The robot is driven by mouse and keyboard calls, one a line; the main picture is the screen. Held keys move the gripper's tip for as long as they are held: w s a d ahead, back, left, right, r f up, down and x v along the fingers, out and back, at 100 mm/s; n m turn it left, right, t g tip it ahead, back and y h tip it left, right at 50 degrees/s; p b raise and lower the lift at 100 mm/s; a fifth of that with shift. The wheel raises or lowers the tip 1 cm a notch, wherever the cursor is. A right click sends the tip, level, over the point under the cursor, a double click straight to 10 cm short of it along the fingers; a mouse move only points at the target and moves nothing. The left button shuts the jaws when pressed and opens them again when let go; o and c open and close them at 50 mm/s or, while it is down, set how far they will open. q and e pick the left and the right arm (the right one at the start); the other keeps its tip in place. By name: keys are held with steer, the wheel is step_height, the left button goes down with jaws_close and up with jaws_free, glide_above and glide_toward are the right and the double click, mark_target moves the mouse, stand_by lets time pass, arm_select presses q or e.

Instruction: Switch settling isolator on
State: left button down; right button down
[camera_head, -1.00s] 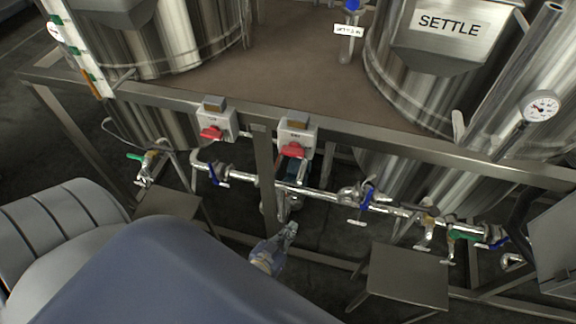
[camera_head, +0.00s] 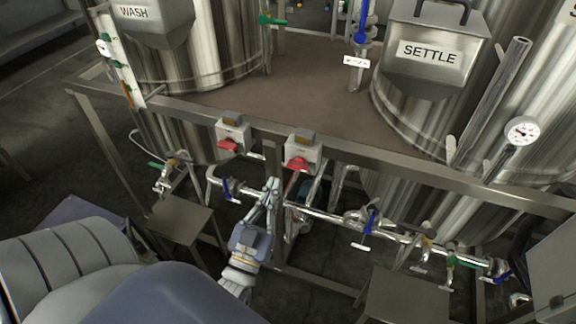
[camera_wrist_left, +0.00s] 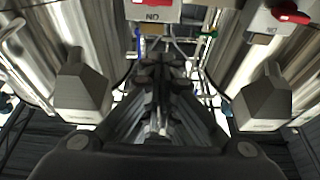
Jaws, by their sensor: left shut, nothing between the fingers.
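Two grey isolator boxes with red handles sit on the front frame rail: a left box (camera_head: 232,136) and a right box (camera_head: 303,153). Their small labels are too small to read in the head view. The right box is the one nearer the tank marked SETTLE (camera_head: 430,52). My left gripper (camera_head: 273,184) is shut and empty, its fingers pointing up below the rail, a little below and left of the right box. In the left wrist view, one box (camera_wrist_left: 152,12) is at the top centre and another box (camera_wrist_left: 268,22) at the top right. My right gripper is not in view.
A pipe with blue-handled valves (camera_head: 371,220) runs below the rail, close to my left gripper. Grey steps (camera_head: 180,222) stand at left, and more steps (camera_head: 405,296) at lower right. A dial gauge (camera_head: 522,131) is at right.

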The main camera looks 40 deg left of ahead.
arm_select(q)
step_height(320, 180, up, 4)
steer(key=p, duration=0.4)
glide_above(289, 160)
steer(key=s+d, duration=0.2)
steer(key=s, duration=0.1)
step_height(289, 160, down, 3)
steer(key=shift+s+r, duration=0.1)
steer(key=shift+f, duration=1)
steer(key=shift+s+a, duration=0.1)
